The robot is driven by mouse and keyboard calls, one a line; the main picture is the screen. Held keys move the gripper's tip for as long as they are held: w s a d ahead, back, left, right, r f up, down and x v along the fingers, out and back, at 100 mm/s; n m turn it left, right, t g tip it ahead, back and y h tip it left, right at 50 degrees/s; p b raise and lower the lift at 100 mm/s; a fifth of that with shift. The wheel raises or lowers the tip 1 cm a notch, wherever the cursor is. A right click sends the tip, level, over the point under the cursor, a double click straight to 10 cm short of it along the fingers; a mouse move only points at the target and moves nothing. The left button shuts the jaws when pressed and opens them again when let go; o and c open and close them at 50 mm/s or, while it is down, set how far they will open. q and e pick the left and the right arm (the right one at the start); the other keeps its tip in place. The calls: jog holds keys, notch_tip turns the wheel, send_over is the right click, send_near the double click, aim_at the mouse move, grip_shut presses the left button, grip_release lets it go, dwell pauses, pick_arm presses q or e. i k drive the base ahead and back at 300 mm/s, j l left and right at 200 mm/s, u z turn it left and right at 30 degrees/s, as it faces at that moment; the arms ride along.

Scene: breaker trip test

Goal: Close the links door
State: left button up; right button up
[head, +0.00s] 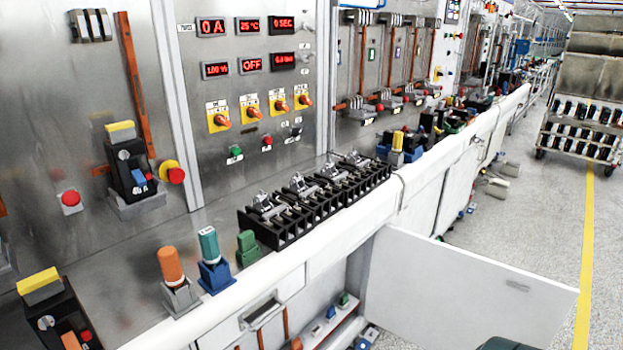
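A white cabinet door (465,290) below the bench edge stands wide open, swung out to the right over the floor. I take it to be the links door; no readable label shows on it. A small grey mark or handle shows near its free end. The open compartment (345,318) to its left holds a shelf with small green, blue and red parts. The lower part of the door and compartment is cut off by the picture's bottom edge.
A black terminal block (315,200) sits on the bench, with orange (172,268), teal (209,246) and green (247,245) handled parts to its left. A black breaker (60,318) is at lower left.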

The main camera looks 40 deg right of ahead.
aim_at(431, 295)
jog(key=k+l, duration=0.35)
jog(key=l, duration=0.2)
jog(key=k+l+u, duration=0.15)
jog(key=k+l, duration=0.2)
jog(key=l, duration=0.2)
jog(key=k+l, duration=0.35)
jog(key=l, duration=0.2)
jog(key=k+l+u, duration=0.1)
jog(key=l, duration=0.4)
jog(key=k+l+u, duration=0.1)
jog(key=k+l, duration=0.15)
jog(key=l, duration=0.2)
jog(key=k+l+u, duration=0.15)
jog(key=l, duration=0.3)
jog(key=k+l+u, duration=0.1)
jog(key=k+l, duration=0.15)
jog(key=l, duration=0.2)
jog(key=k+l+u, duration=0.1)
jog(key=l, duration=0.3)
jog(key=k+l+u, duration=0.1)
jog(key=k+l, duration=0.25)
jog(key=l+u, duration=0.35)
jog(key=l, duration=1.65)
jog(key=i+l, duration=0.1)
jog(key=l, duration=0.4)
jog(key=i, duration=0.05)
